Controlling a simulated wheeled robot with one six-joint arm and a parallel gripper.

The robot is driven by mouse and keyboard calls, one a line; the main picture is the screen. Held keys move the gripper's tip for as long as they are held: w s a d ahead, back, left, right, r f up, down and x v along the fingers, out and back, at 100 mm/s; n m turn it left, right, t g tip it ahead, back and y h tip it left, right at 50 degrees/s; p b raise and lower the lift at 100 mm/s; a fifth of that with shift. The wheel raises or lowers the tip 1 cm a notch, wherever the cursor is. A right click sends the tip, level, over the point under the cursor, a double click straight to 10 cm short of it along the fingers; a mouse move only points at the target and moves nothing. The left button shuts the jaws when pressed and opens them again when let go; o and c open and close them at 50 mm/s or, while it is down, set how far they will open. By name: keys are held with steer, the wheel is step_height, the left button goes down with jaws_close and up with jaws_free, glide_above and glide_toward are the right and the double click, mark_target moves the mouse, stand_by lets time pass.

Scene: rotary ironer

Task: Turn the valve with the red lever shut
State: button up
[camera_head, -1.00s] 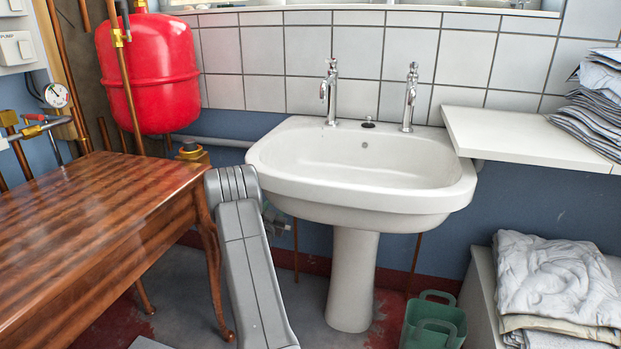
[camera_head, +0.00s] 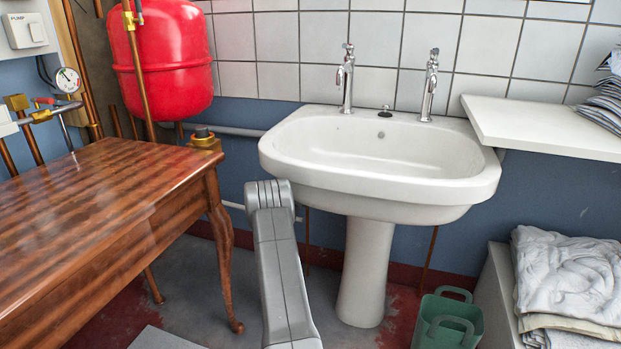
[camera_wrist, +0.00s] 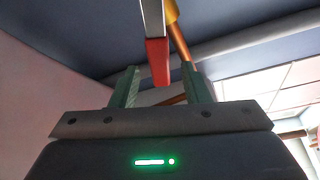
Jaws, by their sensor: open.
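In the wrist view, the lever (camera_wrist: 156,48) is a pale flat bar with a red end, reaching down from the top edge. Its red end lies in the picture between the two green fingers of my gripper (camera_wrist: 160,70). The fingers stand apart with a gap on each side of it, and I see no clear contact. A brass fitting (camera_wrist: 171,12) on a copper pipe is just right of the lever; the valve body is mostly out of frame. In the head view my gripper is hidden behind my grey arm.
In the head view, a white pedestal sink (camera_head: 385,190) stands right of my arm and a wooden table (camera_head: 95,205) left of it. A red tank (camera_head: 165,65) and a gauge (camera_head: 67,80) with a small red handle (camera_head: 46,101) are at the left. A green bin (camera_head: 448,322) stands on the floor.

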steer(key=shift+x, duration=1.45)
jaws_close()
